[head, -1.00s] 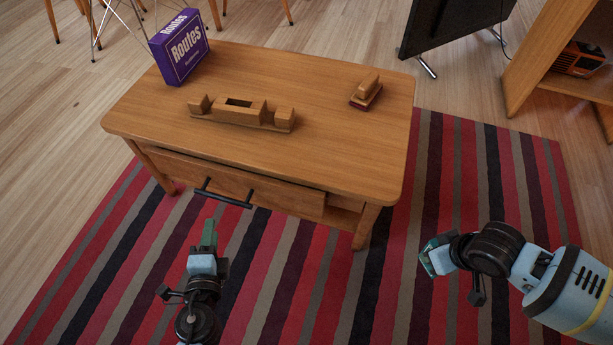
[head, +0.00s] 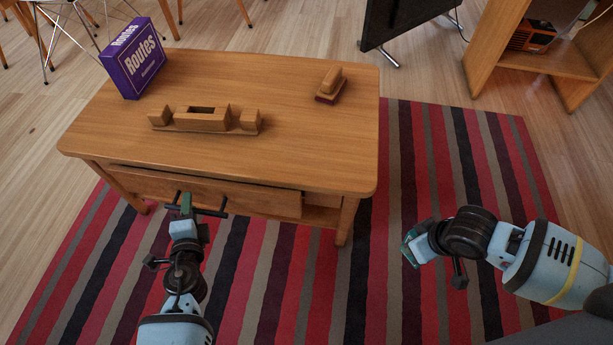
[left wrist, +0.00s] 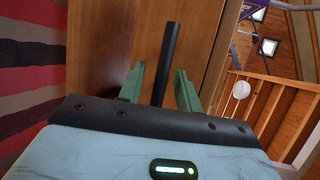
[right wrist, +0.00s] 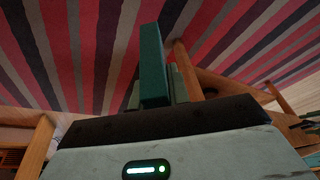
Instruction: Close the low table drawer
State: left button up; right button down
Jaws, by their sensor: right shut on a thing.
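The low table (head: 290,110) stands ahead of me with its wooden drawer (head: 255,198) partly open at the front. The drawer's black bar handle (head: 212,212) also shows in the left wrist view (left wrist: 171,50). My left gripper (head: 186,202) is at the handle. In the left wrist view its green fingers (left wrist: 158,92) are apart, one on each side of the bar, with gaps visible. My right gripper (head: 410,250) is over the rug, right of the table. In the right wrist view it is shut on a dark teal block (right wrist: 152,65).
On the tabletop are a purple "Routes" box (head: 132,60), a wooden block piece (head: 203,120) and a small wooden brush-like item (head: 330,83). A striped rug (head: 440,150) lies under the table. A shelf (head: 540,65) stands at the back right.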

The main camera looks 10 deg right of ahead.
aim_at(196, 193)
pick_arm(q)
grip_shut()
jog(key=w, duration=0.1)
jog(key=w+d+b, duration=0.1)
jog(key=w, duration=0.1)
jog(key=shift+w+d+f, duration=0.1)
jog(key=shift+w+d, duration=0.1)
jog(key=shift+w, duration=0.1)
pick_arm(e)
jog(key=shift+f, duration=0.65)
pick_arm(q)
jog(key=shift+w+d, duration=0.1)
jog(key=shift+w, duration=0.2)
jog(key=shift+r, duration=0.25)
grip_release()
jog(key=shift+w+d+f, duration=0.1)
jog(key=shift+w, duration=0.1)
